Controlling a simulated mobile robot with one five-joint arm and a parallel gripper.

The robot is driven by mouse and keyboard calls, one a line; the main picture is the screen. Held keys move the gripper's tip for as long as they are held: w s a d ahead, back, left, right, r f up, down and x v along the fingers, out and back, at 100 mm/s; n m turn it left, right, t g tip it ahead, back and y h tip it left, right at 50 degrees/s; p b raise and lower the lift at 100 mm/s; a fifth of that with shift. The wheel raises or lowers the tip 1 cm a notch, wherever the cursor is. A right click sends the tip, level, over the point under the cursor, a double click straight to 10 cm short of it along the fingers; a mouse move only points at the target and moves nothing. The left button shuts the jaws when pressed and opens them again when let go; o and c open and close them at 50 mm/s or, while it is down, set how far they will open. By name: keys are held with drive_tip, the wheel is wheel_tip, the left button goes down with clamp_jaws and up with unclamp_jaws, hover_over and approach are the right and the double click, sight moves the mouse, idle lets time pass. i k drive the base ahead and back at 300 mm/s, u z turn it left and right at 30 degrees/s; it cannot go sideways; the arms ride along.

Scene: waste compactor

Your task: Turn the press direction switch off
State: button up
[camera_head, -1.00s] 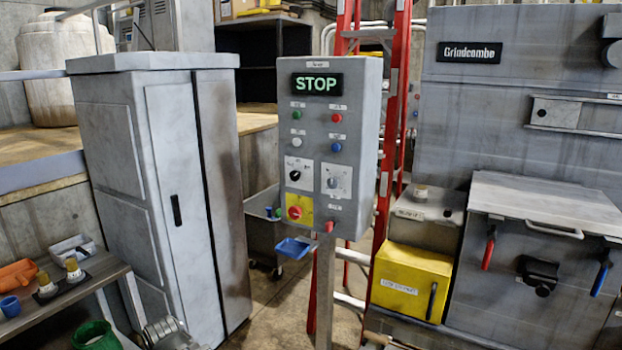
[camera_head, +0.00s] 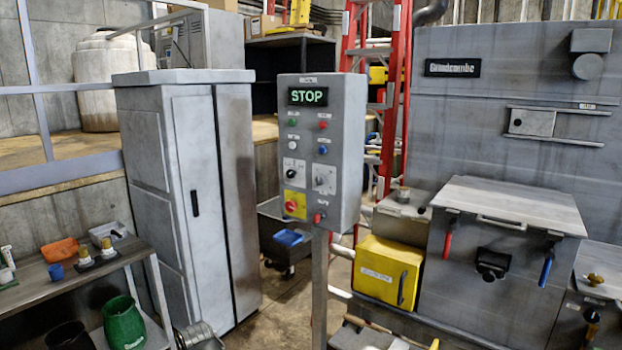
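A grey control box (camera_head: 350,150) stands on a post in the middle of the head view, with a lit display (camera_head: 308,97) reading STOP. Two rotary knobs sit side by side on pale plates: a black knob (camera_head: 291,173) on the left and a grey knob (camera_head: 319,181) on the right. Their labels are too small to read, so I cannot tell which is the press direction switch or its setting. Small green, red, white and blue buttons are above, and a red knob on a yellow plate (camera_head: 295,204) is below. My gripper is not in view.
A tall grey cabinet (camera_head: 180,160) stands left of the box. A shelf (camera_head: 120,262) with small items is at the lower left. A grey machine (camera_head: 500,215) with a yellow box (camera_head: 375,275) beside it is on the right. A red ladder (camera_head: 397,90) stands behind.

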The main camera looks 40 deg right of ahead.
sight(290, 174)
drive_tip(key=u, duration=0.15)
drive_tip(key=i, duration=0.9)
drive_tip(key=z, duration=0.05)
